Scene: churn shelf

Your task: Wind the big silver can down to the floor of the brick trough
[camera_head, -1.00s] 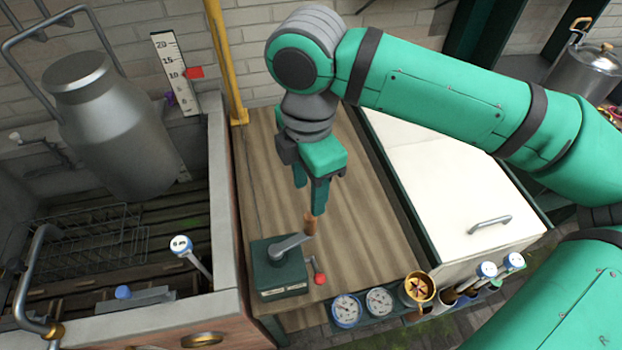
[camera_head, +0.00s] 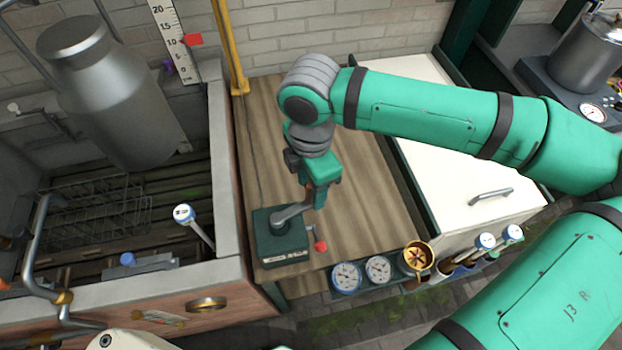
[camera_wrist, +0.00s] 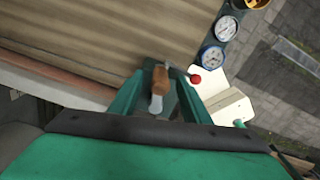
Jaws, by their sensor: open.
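The big silver can (camera_head: 115,100) hangs from its handle inside the brick trough (camera_head: 222,190), above the dark slatted floor. A dark green winch box (camera_head: 280,238) with a grey crank arm (camera_head: 293,213) sits on the wooden bench beside the trough. My gripper (camera_head: 315,200) points down over the crank's wooden handle. In the wrist view my gripper (camera_wrist: 160,90) is open, and the wooden handle (camera_wrist: 161,78) stands between its fingers. I cannot tell whether either finger touches it.
A red-knobbed lever (camera_head: 320,246) is close to the winch, near my gripper. A depth scale with a red marker (camera_head: 193,40) stands behind the trough. A yellow post (camera_head: 229,45) rises at the bench's back. Gauges (camera_head: 347,277) line the front edge.

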